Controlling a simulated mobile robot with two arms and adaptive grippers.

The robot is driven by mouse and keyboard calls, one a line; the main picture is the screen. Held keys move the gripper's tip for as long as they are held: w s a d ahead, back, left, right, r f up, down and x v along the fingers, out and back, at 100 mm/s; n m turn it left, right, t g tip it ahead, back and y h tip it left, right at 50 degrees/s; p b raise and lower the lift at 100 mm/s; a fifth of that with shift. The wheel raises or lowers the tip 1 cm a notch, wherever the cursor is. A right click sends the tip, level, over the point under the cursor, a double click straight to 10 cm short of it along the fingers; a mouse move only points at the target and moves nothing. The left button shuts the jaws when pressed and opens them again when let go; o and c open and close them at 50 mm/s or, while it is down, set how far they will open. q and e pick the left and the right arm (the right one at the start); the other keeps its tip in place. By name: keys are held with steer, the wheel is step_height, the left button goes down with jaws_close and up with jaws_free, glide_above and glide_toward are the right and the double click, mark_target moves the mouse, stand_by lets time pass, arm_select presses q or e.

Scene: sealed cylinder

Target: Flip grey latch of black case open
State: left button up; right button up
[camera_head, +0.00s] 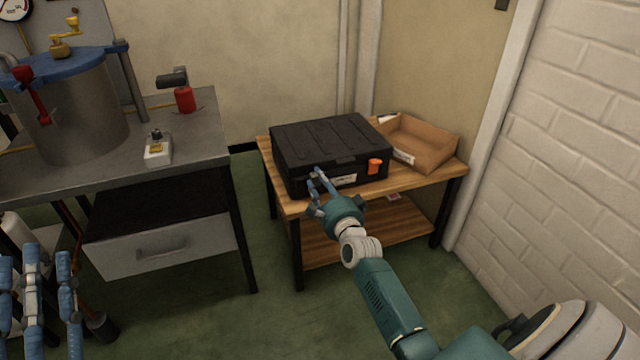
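The black case (330,140) sits closed on a wooden table. An orange latch (375,166) shows at the right of its front face. The grey latch cannot be made out; my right gripper covers the left part of the front. My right gripper (314,186) is at that left front part, its blue fingers apart and pointing at the case. Whether a fingertip touches the case I cannot tell. My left gripper (36,275) is at the bottom left corner, far from the case, with its blue fingers spread and empty.
An open cardboard box (422,144) stands right of the case on the wooden table (400,185). A grey workbench (205,130) with a metal pot (75,120), a red-based item (185,99) and a small switch box (158,150) is at left. A white brick wall bounds the right.

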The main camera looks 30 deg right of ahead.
jaws_close()
